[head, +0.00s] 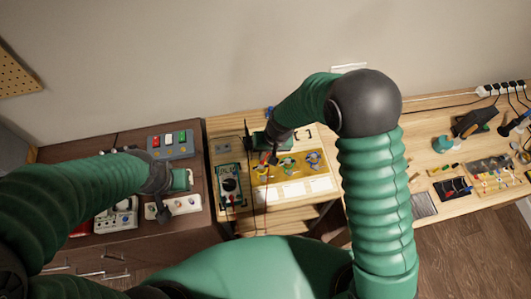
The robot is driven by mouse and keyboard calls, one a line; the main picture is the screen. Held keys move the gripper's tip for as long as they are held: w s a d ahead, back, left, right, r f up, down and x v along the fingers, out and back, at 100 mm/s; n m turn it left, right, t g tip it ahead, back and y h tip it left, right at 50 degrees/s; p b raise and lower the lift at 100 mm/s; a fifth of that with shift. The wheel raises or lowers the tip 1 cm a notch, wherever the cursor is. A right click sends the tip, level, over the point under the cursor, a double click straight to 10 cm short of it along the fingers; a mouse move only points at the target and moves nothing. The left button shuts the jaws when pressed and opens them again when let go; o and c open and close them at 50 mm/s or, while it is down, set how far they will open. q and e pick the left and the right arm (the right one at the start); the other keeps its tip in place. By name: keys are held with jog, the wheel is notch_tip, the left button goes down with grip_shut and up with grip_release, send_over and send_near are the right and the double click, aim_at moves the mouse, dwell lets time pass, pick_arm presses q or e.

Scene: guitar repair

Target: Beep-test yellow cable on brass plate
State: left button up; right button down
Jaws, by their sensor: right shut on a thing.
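The brass plate (263,195) lies on the light wooden bench in the head view. Several coloured coiled cables sit on it; the yellow cable (287,171) seems to be near its middle, but the coils are small. A multimeter (229,187) with a dark dial lies just left of the plate. My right gripper (270,154) is over the plate's upper left part, shut on a thin thing, seemingly a test probe, mostly hidden by the fingers. Thin red and black leads hang near it. My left gripper (174,196) is over the dark bench at left; its jaw gap is unclear.
A grey box with coloured switches (172,144) and white devices (117,217) stand on the dark bench. My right arm hides the bench's middle.

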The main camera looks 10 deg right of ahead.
jog(key=shift+f, duration=0.45)
dwell(2.2)
jog(key=p+v, duration=0.1)
jog(key=v, duration=0.1)
jog(key=p+v, duration=0.2)
jog(key=a+p+v, duration=0.1)
jog(key=v, duration=0.1)
jog(key=shift+w+r+p, duration=0.15)
jog(key=shift+w+p, duration=0.15)
